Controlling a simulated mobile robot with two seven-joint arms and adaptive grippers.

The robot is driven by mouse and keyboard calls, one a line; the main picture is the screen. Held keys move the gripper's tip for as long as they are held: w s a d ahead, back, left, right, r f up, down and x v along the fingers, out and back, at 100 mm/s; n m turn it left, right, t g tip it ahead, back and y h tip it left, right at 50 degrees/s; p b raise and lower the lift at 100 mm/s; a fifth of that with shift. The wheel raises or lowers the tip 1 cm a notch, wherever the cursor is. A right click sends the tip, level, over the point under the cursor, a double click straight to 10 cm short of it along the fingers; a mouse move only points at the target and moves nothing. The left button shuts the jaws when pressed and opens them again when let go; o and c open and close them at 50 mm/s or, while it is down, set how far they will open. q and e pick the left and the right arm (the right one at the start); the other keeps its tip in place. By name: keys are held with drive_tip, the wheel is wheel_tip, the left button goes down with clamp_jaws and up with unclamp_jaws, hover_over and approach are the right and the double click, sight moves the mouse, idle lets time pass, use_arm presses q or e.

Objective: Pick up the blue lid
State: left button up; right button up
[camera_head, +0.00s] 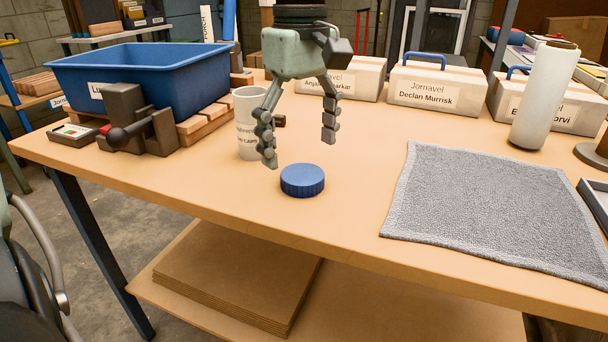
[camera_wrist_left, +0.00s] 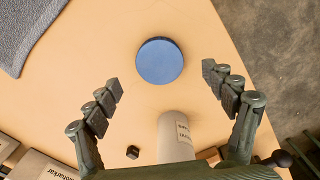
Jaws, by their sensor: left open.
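The blue lid (camera_head: 302,180) is round with a ridged edge and lies flat on the wooden table near its front edge. It also shows in the left wrist view (camera_wrist_left: 160,60) as a plain blue disc, beyond and between the fingertips. My left gripper (camera_head: 299,150) is open and empty, pointing down above and slightly behind the lid, not touching it. In the left wrist view the two fingers (camera_wrist_left: 162,80) are wide apart. My right gripper is not in view.
A white labelled cylinder (camera_head: 248,125) stands close behind the left finger, with a small dark piece (camera_head: 279,121) beside it. A blue bin (camera_head: 145,75) and dark press (camera_head: 135,125) are at left. A grey towel (camera_head: 495,205) lies right. White boxes (camera_head: 437,90) line the back.

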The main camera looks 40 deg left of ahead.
sight(303, 173)
use_arm(q)
drive_tip(key=f, duration=0.3)
drive_tip(key=shift+d+f, duration=0.2)
drive_tip(key=shift+f, duration=0.15)
drive_tip(key=c, duration=0.7)
drive_tip(key=shift+c, duration=0.2)
